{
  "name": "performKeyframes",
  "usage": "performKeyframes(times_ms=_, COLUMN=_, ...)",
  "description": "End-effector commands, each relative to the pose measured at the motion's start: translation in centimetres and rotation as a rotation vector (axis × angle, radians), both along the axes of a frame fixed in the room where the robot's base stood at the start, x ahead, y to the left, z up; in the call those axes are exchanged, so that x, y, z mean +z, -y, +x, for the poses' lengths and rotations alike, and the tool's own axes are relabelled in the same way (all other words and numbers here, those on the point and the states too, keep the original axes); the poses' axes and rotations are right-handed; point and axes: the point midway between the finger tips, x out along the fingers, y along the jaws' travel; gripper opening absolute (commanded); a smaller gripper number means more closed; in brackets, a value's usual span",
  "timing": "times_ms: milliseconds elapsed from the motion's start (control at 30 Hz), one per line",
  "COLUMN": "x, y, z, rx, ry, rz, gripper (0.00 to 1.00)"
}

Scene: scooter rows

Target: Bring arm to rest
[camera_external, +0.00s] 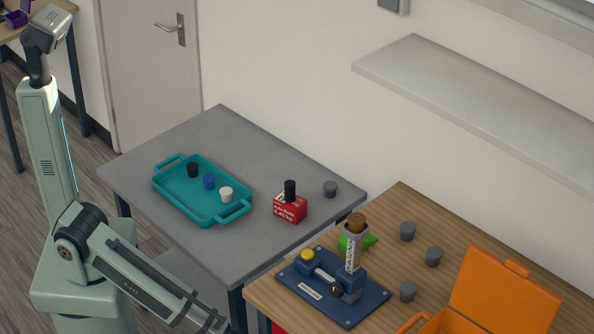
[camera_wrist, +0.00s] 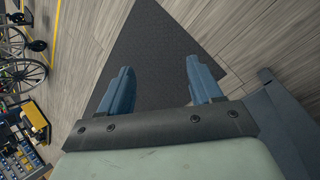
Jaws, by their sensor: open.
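My arm shows at the left of the external view, folded low beside the grey table, with its lower end running out of the bottom edge. My gripper (camera_wrist: 158,88) shows in the wrist view with its two blue fingers wide apart and nothing between them. It is open and points at the wooden floor (camera_wrist: 240,30) and a dark mat (camera_wrist: 155,50). In the external view the gripper itself is out of frame.
A grey table (camera_external: 225,130) holds a teal tray (camera_external: 213,219) with several small caps and a red box (camera_external: 290,208). A wooden table (camera_external: 400,200) holds a blue fixture (camera_external: 345,310), grey caps and an orange case (camera_external: 505,290). A shelf (camera_external: 470,95) hangs on the wall.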

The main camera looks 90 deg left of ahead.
Motion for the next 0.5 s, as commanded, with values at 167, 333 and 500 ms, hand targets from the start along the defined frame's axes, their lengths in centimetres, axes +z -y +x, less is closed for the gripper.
performKeyframes(times_ms=167, x=-4.0, y=-7.7, z=-4.3, rx=-0.019, ry=-0.042, rz=0.132, gripper=0.64)
performKeyframes(times_ms=333, x=-6.8, y=-14.0, z=-8.9, rx=-0.053, ry=-0.092, rz=0.242, gripper=0.64)
performKeyframes(times_ms=500, x=-8.6, y=-19.4, z=-13.9, rx=-0.098, ry=-0.15, rz=0.336, gripper=0.64)
